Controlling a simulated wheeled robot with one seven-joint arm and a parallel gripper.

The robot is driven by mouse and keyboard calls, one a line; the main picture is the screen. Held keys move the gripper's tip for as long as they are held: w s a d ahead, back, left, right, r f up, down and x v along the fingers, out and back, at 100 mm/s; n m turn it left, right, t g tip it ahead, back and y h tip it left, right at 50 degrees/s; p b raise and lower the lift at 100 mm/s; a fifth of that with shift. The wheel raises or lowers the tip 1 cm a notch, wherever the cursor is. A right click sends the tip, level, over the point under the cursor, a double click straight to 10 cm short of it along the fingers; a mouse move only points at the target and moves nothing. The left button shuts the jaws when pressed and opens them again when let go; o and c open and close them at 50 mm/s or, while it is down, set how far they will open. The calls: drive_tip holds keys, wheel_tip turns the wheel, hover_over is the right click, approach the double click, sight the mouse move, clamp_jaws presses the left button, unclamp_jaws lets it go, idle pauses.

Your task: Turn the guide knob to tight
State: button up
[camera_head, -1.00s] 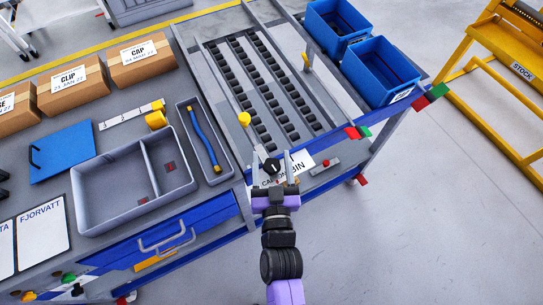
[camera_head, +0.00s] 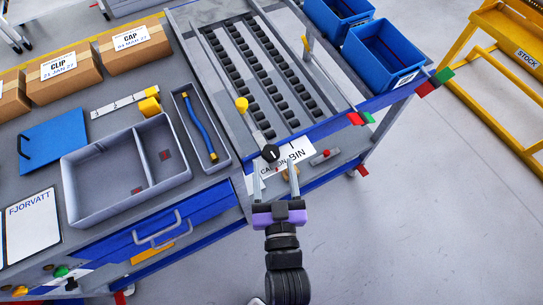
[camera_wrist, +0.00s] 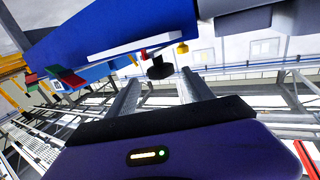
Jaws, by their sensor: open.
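The guide knob (camera_head: 270,153) is a small round black knob with a pale mark, at the front end of the roller track. In the wrist view the black knob (camera_wrist: 160,68) shows just beyond and between my fingertips. My gripper (camera_head: 274,166) is open and empty, with its two grey fingers pointing at the knob from the front. The fingers also show in the wrist view (camera_wrist: 160,82), apart from each other, with a gap to the knob. The mark is too small to tell whether the knob stands at tight.
A yellow knob (camera_head: 241,104) stands on a post behind the black knob. A white label (camera_head: 297,151) and a small red button (camera_head: 326,153) are to its right. Blue bins (camera_head: 382,65) stand at the back right; a grey tray (camera_head: 84,203) is at the left.

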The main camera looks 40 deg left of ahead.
drive_tip(key=shift+f+b, duration=0.45)
drive_tip(key=shift+b, duration=0.25)
drive_tip(key=n+b, duration=0.1)
drive_tip(key=b, duration=0.1)
drive_tip(key=shift+r+g+y+b, duration=0.1)
drive_tip(key=shift+g+y+b, duration=0.2)
drive_tip(key=shift+g, duration=0.1)
drive_tip(key=shift+w+r+b, duration=0.1)
drive_tip(key=shift+r+b, duration=0.35)
drive_tip(key=shift+b, duration=0.3)
drive_tip(key=shift+w+a+r, duration=0.1)
drive_tip(key=shift+w+a, duration=0.05)
drive_tip(key=x, duration=0.7)
drive_tip(key=shift+a+p, duration=0.2)
drive_tip(key=shift+p, duration=0.15)
clamp_jaws()
